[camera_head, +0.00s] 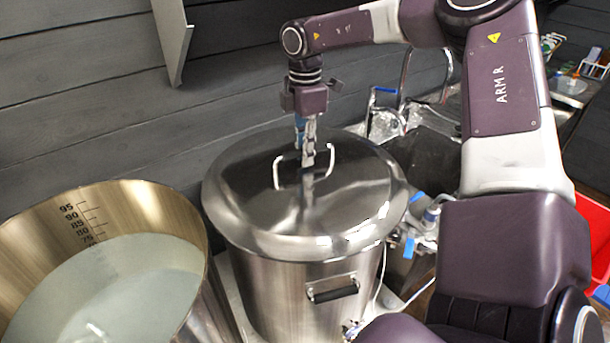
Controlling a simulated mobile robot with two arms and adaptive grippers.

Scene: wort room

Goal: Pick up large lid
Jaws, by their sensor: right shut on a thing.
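The large lid (254,213) is a round, shiny steel lid. It sits on top of the steel pot (290,293) in the middle of the view and looks level. A wire handle (277,172) stands up from the lid's top. My right gripper (309,160) points down over the middle of the lid, with its fingers shut on the handle. The fingers hide part of the handle. Whether the lid's rim is fully resting on the pot cannot be told. My left gripper is not in view.
An open steel pot (150,205) with a volume scale and cloudy liquid stands at the left. A grey plank wall (95,100) is close behind. Valves with blue handles (410,246) are right of the lidded pot. A red bin (592,235) is at the far right.

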